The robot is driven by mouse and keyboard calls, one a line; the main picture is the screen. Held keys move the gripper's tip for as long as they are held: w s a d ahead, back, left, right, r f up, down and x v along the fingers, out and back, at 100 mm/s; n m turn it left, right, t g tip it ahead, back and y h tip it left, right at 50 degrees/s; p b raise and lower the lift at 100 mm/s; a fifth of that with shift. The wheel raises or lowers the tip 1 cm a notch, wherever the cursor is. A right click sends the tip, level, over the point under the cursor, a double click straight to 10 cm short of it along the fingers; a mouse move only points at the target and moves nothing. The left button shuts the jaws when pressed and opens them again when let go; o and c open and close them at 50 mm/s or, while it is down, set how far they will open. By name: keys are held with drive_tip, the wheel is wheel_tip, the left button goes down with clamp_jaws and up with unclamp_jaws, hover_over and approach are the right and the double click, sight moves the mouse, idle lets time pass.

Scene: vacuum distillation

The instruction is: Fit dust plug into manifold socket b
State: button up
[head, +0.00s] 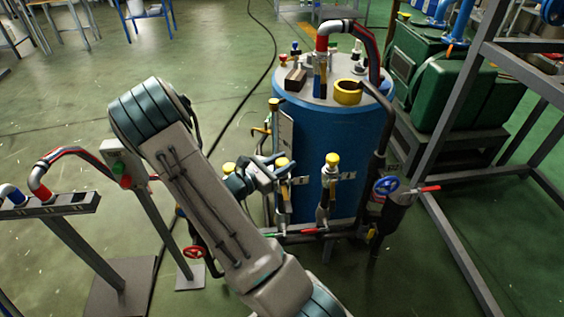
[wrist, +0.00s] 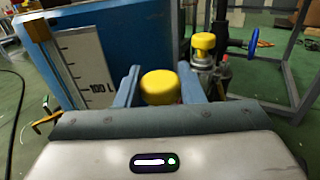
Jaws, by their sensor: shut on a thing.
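A yellow dust plug (wrist: 160,87) is between my two gripper fingers in the wrist view, and my gripper (wrist: 165,84) is shut on it. In the head view my gripper (head: 276,174) is at the manifold fittings in front of the blue tank, with a yellow cap (head: 282,161) at its fingertips. A metal fitting (head: 283,195) stands below that cap. The plug's lower end is hidden, so I cannot tell whether it is seated. Another fitting to the right carries a yellow cap (head: 332,158), which also shows in the wrist view (wrist: 204,42). I cannot read socket letters.
The blue tank (head: 335,150) stands close behind my gripper, with a scale plate (wrist: 82,65) on its side. A blue handwheel (head: 386,186) is to the right. A grey frame (head: 445,215) stands farther right. A red-handled valve (head: 193,252) is at lower left.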

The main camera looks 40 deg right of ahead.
drive_tip(key=o, duration=1.1)
drive_tip(key=shift+o, duration=0.2)
drive_tip(key=r, duration=0.2)
drive_tip(key=r+p, duration=0.1)
drive_tip(key=r, duration=0.1)
drive_tip(key=shift+s+d+r, duration=0.1)
drive_tip(key=shift+s+r, duration=0.1)
drive_tip(key=shift+r, duration=0.15)
drive_tip(key=s+d+r+p, duration=0.1)
drive_tip(key=s+d+r, duration=0.4)
drive_tip(key=s, duration=0.5)
drive_tip(key=shift+d+r, duration=0.15)
drive_tip(key=shift+r, duration=0.5)
